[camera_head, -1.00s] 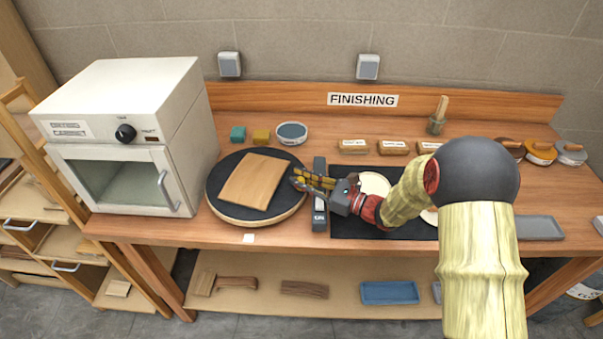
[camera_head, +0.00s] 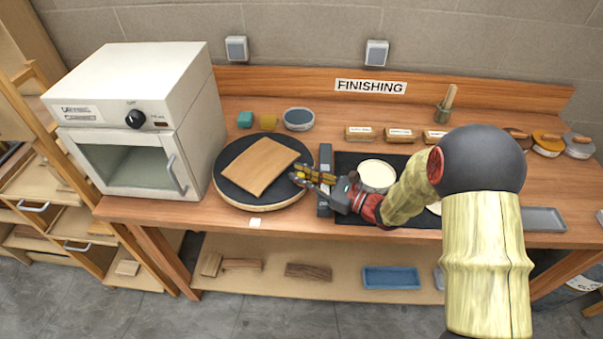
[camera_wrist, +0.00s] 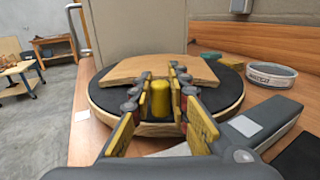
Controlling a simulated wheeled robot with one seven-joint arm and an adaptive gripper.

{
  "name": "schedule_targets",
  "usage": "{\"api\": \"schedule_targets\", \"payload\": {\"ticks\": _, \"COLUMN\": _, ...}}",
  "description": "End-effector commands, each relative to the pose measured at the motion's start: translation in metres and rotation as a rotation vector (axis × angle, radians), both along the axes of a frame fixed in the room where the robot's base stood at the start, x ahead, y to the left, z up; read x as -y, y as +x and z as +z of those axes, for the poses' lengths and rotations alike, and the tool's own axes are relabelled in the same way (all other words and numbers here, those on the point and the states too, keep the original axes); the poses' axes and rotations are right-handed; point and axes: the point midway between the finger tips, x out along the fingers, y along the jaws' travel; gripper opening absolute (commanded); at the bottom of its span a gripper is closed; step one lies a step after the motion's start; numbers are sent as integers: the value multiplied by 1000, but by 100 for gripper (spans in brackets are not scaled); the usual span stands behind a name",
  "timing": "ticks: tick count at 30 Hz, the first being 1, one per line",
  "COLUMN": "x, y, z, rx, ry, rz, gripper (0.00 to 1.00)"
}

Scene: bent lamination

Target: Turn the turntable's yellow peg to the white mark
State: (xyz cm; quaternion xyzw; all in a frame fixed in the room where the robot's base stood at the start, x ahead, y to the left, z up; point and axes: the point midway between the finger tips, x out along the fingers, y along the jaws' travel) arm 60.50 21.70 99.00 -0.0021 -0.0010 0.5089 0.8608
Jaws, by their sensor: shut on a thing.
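The round dark turntable (camera_head: 232,186) with a pale wooden rim sits on the bench, and a wooden board (camera_head: 258,166) lies on it. The yellow peg (camera_wrist: 160,99) stands upright near the turntable's edge on the side towards my wrist camera. My gripper (camera_head: 302,175) is at the turntable's right edge; in the wrist view its fingers (camera_wrist: 159,92) are shut around the peg. In the head view the fingers largely hide the peg.
A grey tool (camera_head: 325,170) lies close to the turntable's right, beside a dark mat (camera_head: 345,226). A white oven cabinet (camera_head: 187,88) stands at the left. Small blocks (camera_head: 245,120) and a round tin (camera_head: 298,119) are behind. The bench in front is mostly clear.

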Motion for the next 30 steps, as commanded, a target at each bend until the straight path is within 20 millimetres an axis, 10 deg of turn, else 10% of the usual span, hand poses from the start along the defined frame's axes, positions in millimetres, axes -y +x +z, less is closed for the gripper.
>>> {"api": "schedule_targets", "payload": {"ticks": 10, "x": 0, "y": -2, "z": -3, "rx": -8, "ry": -1, "rz": 1, "gripper": 0}}
{"api": "schedule_targets", "payload": {"ticks": 11, "x": 0, "y": -2, "z": -4, "rx": -8, "ry": -1, "rz": 1, "gripper": 17}}
{"api": "schedule_targets", "payload": {"ticks": 18, "x": 0, "y": -1, "z": -2, "rx": -4, "ry": -1, "rz": 1, "gripper": 31}}
{"api": "schedule_targets", "payload": {"ticks": 30, "x": 2, "y": -1, "z": -1, "rx": -1, "ry": 0, "rz": 0, "gripper": 35}}
